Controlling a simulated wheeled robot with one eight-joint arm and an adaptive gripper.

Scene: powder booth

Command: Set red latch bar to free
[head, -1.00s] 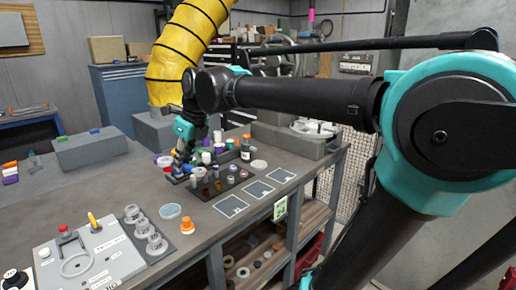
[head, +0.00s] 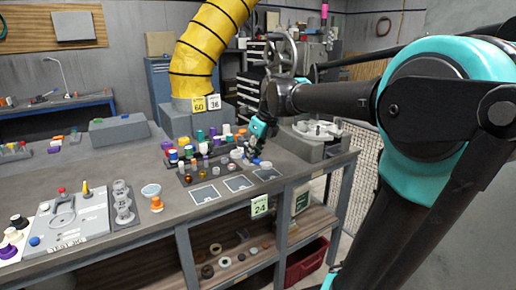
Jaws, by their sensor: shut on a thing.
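A grey test panel (head: 92,222) lies at the front left of the bench in the head view. A small red-topped part (head: 61,191) stands near its back left, beside a dark post with a yellow-orange part (head: 86,189). I cannot tell whether the red-topped part is the red latch bar, or how it is set. My gripper (head: 255,158) is far to the right of the panel, low at the right end of the dark parts tray (head: 217,175). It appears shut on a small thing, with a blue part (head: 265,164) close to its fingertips. The fingers are too small to make out clearly.
The tray holds several jars and caps. Metal cylinders (head: 122,200), a blue-topped dish (head: 151,190) and an orange part (head: 156,204) stand right of the panel.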

